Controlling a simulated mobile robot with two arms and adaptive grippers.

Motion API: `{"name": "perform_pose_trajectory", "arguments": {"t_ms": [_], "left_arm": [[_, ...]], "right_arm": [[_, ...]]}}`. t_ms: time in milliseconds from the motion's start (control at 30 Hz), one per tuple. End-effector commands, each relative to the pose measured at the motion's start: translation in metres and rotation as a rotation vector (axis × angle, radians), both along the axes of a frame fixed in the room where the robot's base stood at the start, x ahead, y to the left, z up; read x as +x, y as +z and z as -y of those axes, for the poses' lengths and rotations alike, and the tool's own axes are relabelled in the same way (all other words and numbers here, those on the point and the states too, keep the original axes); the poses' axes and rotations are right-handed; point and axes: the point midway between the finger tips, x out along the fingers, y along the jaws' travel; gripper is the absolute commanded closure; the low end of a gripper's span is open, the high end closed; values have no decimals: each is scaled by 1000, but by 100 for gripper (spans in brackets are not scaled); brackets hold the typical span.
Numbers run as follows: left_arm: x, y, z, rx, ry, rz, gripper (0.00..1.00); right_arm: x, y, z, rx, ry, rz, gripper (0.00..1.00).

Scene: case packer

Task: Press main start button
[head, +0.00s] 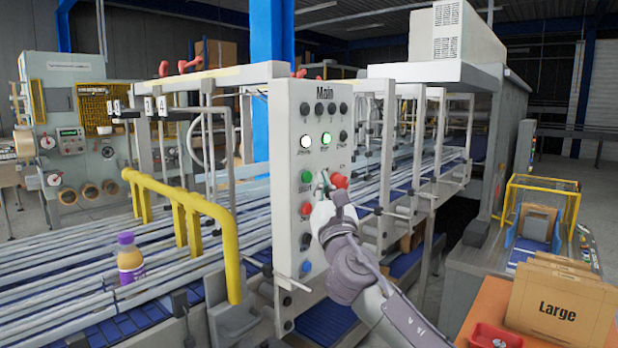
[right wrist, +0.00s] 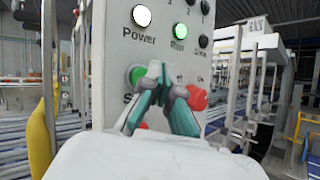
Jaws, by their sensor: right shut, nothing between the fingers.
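The white control panel marked "Main" (head: 284,215) stands upright in the middle of the head view. Its green start button (head: 306,176) is at the left of the panel, with a label under it. In the right wrist view the green button (right wrist: 136,75) shows just left of my fingertips, partly covered by a finger. My right gripper (head: 324,180) is shut and empty, pointing at the panel between the green button and a red knob (head: 339,181). The red knob also shows right of the fingers in the wrist view (right wrist: 198,97). Contact cannot be told. My left gripper is out of view.
A lit white lamp (head: 305,141) and a lit green lamp (head: 326,138) sit above the fingers. A red button (head: 305,208) and a blue button (head: 306,267) are lower down. A yellow rail (head: 187,215) and a conveyor with a bottle (head: 130,258) lie left.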

Motion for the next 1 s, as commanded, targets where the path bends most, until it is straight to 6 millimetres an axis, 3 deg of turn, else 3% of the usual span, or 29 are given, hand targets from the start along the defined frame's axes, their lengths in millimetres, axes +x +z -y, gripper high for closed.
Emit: {"name": "perform_pose_trajectory", "arguments": {"t_ms": [533,1000], "left_arm": [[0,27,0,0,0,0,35],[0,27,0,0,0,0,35]], "right_arm": [[-26,2,37,0,-1,0,100],[-29,0,40,1,0,0,100]]}}
